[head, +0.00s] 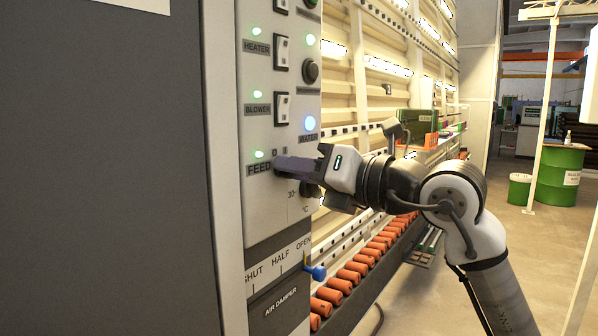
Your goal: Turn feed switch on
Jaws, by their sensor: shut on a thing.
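The feed switch is at the lower part of the grey control panel (226,200), just right of the FEED label (258,169). It is almost wholly hidden behind my gripper's fingers. My gripper (280,164) reaches in from the right with its fingertips at the panel, shut at the switch. A small green light (259,154) above the FEED label is lit. How the switch is tilted cannot be seen.
Above are the blower switch (282,109) and heater switch (281,53), with lit green lights. A blue damper lever (317,272) sticks out below. Orange rollers (340,284) run beneath my arm.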

